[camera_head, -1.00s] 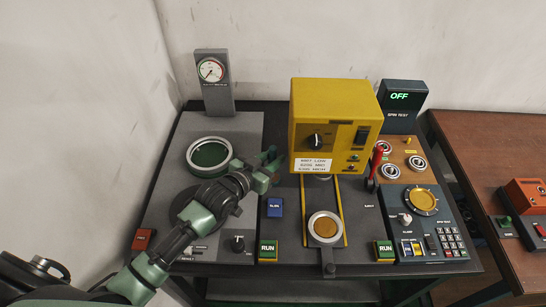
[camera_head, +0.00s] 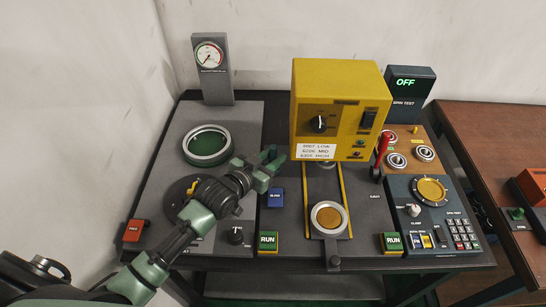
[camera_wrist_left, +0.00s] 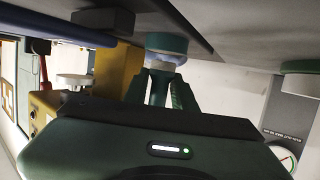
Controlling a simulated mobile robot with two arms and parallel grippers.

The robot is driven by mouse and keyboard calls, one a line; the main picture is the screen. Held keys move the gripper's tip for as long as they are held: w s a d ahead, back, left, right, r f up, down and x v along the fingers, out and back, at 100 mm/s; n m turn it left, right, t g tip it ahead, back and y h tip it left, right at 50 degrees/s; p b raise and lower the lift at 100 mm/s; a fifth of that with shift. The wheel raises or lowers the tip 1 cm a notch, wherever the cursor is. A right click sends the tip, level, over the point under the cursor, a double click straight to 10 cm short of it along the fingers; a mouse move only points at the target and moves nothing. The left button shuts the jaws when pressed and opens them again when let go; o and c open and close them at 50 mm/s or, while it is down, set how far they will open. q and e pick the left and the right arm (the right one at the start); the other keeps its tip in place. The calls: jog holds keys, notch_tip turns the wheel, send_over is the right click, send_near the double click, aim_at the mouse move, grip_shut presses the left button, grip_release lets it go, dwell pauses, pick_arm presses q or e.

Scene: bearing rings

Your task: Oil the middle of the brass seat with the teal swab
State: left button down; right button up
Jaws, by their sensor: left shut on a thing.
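My left gripper (camera_head: 270,160) is shut, hovering left of the yellow press. In the left wrist view its fingers (camera_wrist_left: 163,85) close on a pale stem with a teal round end (camera_wrist_left: 166,43), which looks like the teal swab. In the head view the swab is hard to tell from the green fingers. A brass-coloured disc (camera_head: 328,217) sits in a pale ring at the front of the press, to the right of and nearer than the gripper, apart from it. Another brass disc (camera_head: 431,190) lies in the spin-test panel. Which is the brass seat I cannot tell. My right gripper is out of view.
The yellow press (camera_head: 335,100) stands behind the front ring. A red lever (camera_head: 381,155) rises at its right. A blue button (camera_head: 275,198) and green RUN buttons (camera_head: 268,242) line the deck. A green-centred ring (camera_head: 207,145) and gauge (camera_head: 209,55) are left. My arm partly covers a dark round plate.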

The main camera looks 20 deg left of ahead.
aim_at(273, 147)
pick_arm(q)
jog(key=shift+f, duration=0.15)
dwell(0.4)
jog(key=shift+f+b, duration=0.35)
jog(key=shift+f, duration=0.05)
dwell(0.7)
notch_tip(273, 147, up, 7)
jog(key=p, duration=0.7)
jog(key=shift+r+p, duration=0.1)
jog(key=shift+p, duration=0.2)
dwell(0.6)
